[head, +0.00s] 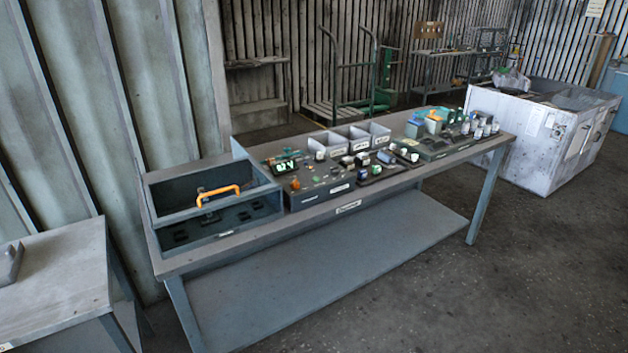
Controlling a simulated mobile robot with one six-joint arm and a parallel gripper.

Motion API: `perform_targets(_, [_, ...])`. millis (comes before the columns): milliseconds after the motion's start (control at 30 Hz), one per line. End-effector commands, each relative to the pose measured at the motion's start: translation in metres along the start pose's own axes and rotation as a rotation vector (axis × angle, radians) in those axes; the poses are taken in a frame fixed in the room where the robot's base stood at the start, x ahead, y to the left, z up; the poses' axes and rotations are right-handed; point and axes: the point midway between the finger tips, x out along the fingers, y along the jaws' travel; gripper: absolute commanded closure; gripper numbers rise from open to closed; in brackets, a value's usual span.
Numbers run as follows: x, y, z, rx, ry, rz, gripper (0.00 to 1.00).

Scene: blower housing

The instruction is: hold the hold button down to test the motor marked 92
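A dark test box (310,201) with a lit green display (285,167) stands on the grey workbench, left of the middle. Several small knobs or buttons sit on its top; I cannot tell which one is the hold button. Small cylindrical motors (386,157) lie on and beside dark trays to the right of the box. Their markings are too small to read, so I cannot tell which is marked 92, or whether one sits in the test box. My gripper is not in view.
The workbench (256,240) has a lower shelf (330,265). Grey bins (372,134) stand behind the test box. A white crate (525,135) is at right. The front floor is clear.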

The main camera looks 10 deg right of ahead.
Motion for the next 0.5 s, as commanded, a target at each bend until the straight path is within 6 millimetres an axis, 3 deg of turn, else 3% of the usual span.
perform_targets(333, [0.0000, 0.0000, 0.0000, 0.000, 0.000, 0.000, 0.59])
perform_targets(500, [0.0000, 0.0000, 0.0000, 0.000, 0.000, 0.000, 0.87])
